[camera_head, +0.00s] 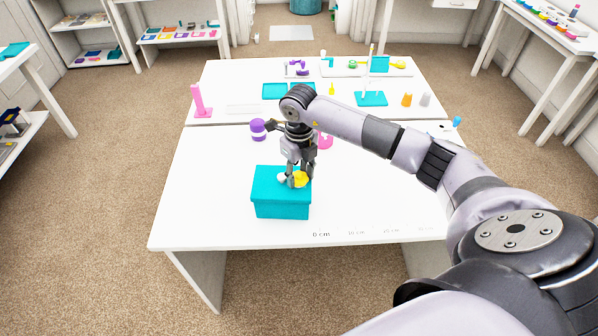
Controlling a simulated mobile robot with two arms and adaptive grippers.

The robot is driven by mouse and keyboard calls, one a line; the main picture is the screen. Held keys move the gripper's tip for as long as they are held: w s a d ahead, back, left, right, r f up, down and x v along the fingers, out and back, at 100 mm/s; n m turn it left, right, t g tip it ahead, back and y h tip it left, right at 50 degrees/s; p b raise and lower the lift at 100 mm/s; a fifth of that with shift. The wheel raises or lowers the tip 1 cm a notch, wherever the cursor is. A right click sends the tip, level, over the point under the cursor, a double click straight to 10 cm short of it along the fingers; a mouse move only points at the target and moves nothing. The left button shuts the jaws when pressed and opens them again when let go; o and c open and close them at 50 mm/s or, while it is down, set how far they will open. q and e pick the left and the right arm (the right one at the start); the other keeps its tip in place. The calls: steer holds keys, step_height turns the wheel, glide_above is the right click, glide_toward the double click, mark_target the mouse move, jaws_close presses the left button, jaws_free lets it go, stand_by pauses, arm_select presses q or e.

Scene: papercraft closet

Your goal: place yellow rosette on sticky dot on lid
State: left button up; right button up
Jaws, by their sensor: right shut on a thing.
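The teal box with its lid (265,182) stands near the front edge of the white table. The yellow rosette (300,179) is at the right part of the lid, between the fingers of my right gripper (294,182). My right gripper points down and is shut on the rosette. I cannot tell whether the rosette touches the lid. A small white spot (282,177) shows on the lid beside the fingers; I cannot tell if it is the sticky dot. My left gripper is not in view.
A purple and white round item (258,130) stands behind the box at left. A pink item (325,141) is partly hidden behind my right gripper. A pink stand (199,101), teal trays (275,91) and small bottles (407,99) are farther back. The table's front left is clear.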

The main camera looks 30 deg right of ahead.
mark_target(299, 175)
steer(key=shift+f, duration=0.15)
steer(key=o, duration=0.8)
steer(key=shift+c, duration=0.2)
steer(key=shift+r, duration=0.55)
step_height(299, 175, up, 11)
steer(key=b, duration=0.3)
steer(key=shift+r+b, duration=0.2)
steer(key=shift+b, duration=0.1)
